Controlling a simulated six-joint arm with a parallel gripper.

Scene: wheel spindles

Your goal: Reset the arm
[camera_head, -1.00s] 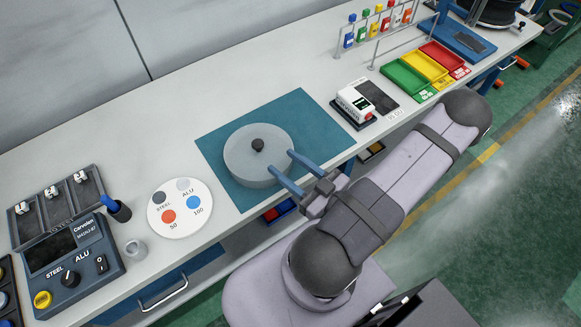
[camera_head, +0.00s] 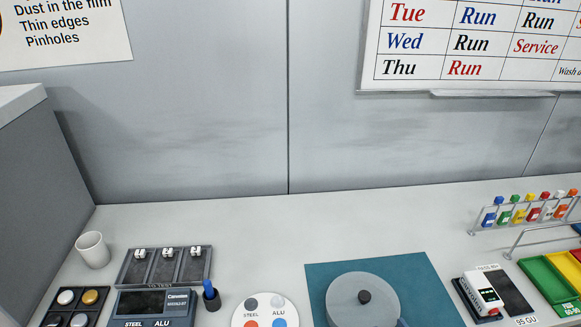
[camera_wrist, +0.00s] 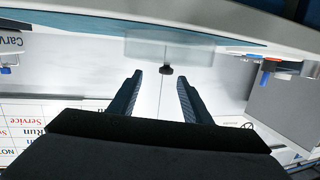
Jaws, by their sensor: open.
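My gripper (camera_wrist: 160,78) is open and empty in the wrist view, with its two blue fingers apart. A round, pale, see-through dish (camera_wrist: 150,48) with a dark knob (camera_wrist: 166,70) lies beyond the fingertips, and I see a gap between them. In the head view the dish (camera_head: 345,302) sits on a teal mat (camera_head: 425,275), its dark knob (camera_head: 364,297) at its middle. A bit of blue at the bottom edge beside the dish may be a fingertip; the rest of the arm is out of that view.
On the bench, left of the mat, are a round white card (camera_head: 265,305), a control box (camera_head: 155,305), a dark tray (camera_head: 165,268) and a white cup (camera_head: 92,250). A small white device (camera_head: 482,292), a bottle rack (camera_head: 530,212) and coloured bins (camera_head: 548,280) stand right.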

